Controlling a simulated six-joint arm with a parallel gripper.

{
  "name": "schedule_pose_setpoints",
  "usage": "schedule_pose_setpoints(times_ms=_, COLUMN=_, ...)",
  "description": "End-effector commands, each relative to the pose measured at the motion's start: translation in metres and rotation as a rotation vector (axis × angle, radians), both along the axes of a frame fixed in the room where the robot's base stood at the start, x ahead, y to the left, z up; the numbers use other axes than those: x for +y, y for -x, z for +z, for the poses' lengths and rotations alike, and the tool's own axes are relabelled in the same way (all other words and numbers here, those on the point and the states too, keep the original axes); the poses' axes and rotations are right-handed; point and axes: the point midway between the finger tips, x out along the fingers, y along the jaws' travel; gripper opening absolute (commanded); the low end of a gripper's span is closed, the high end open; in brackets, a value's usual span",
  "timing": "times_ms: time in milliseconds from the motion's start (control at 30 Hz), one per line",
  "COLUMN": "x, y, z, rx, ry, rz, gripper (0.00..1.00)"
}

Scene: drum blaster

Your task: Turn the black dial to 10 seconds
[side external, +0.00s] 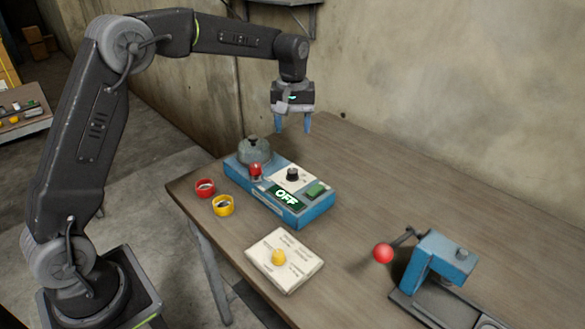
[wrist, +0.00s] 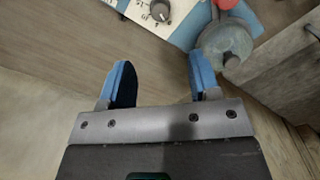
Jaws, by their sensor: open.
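The black dial (side external: 292,174) sits on a white plate on top of a blue control box (side external: 312,218). The box's green display reads OFF. In the wrist view the dial (wrist: 160,10) is at the top edge, beyond my fingertips, with part of its marked scale showing. My gripper (side external: 293,124) is open and empty, pointing down above the table behind the box and clear of the dial.
On the box are a grey round part (side external: 255,151), a red knob (side external: 256,170) and a green button (side external: 316,189). The back right is clear.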

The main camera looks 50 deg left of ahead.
Motion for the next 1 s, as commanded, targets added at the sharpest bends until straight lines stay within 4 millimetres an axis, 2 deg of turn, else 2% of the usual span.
schedule_pose_setpoints(times_ms=400, x=0.000, y=0.002, z=-0.080, rx=0.005, ry=0.001, rz=-0.002, gripper=0.57)
schedule_pose_setpoints(times_ms=600, x=0.000, y=0.001, z=-0.112, rx=0.002, ry=0.001, rz=-0.003, gripper=0.57)
schedule_pose_setpoints(times_ms=800, x=0.000, y=0.001, z=-0.128, rx=0.000, ry=0.000, rz=-0.003, gripper=0.57)
schedule_pose_setpoints(times_ms=1000, x=0.000, y=0.001, z=-0.131, rx=-0.001, ry=0.000, rz=-0.003, gripper=0.57)
